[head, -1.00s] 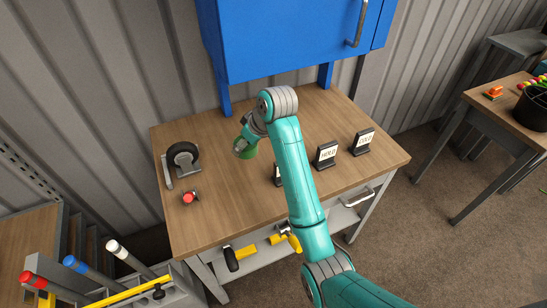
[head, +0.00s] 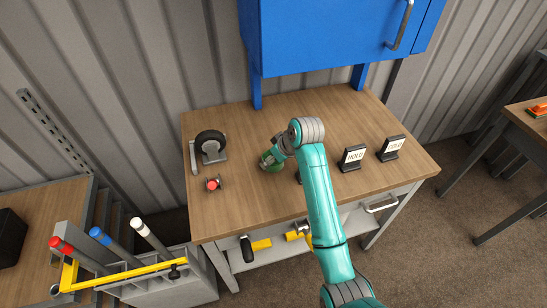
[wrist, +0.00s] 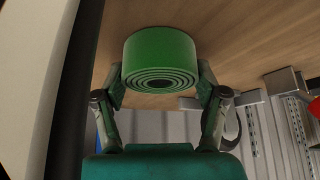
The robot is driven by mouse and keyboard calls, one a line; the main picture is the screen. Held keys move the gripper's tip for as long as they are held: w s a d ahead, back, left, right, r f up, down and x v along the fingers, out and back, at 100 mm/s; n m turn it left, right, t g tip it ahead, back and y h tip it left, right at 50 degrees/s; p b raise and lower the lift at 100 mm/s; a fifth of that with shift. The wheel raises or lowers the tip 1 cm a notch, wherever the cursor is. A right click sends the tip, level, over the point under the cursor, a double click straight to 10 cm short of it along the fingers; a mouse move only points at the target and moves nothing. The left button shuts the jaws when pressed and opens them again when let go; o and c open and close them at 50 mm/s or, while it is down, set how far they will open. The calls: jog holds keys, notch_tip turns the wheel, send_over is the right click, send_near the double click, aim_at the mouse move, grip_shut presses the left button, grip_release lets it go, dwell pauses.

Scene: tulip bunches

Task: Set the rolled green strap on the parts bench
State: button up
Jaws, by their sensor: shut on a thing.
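The rolled green strap (wrist: 160,60) is a thick coil, its spiral end facing the wrist camera. My gripper (wrist: 160,92) is shut on it, one finger on each side. In the head view the strap (head: 268,164) shows as a small green patch below my gripper (head: 270,158), low over the wooden bench (head: 240,212) under the blue cabinet. Bench wood fills the background behind the strap in the wrist view. I cannot tell whether the strap touches the bench top.
A black caster wheel (head: 210,143) and a small red-topped part (head: 213,184) are left of my gripper. HOLD signs (head: 353,158) stand to the right. A rack with coloured handles (head: 180,285) is at lower left.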

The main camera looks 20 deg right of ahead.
jog(key=shift+f, duration=0.1)
jog(key=o, duration=1.2)
jog(key=shift+o, duration=0.2)
jog(key=v, duration=1.2)
jog(key=shift+s, duration=0.1)
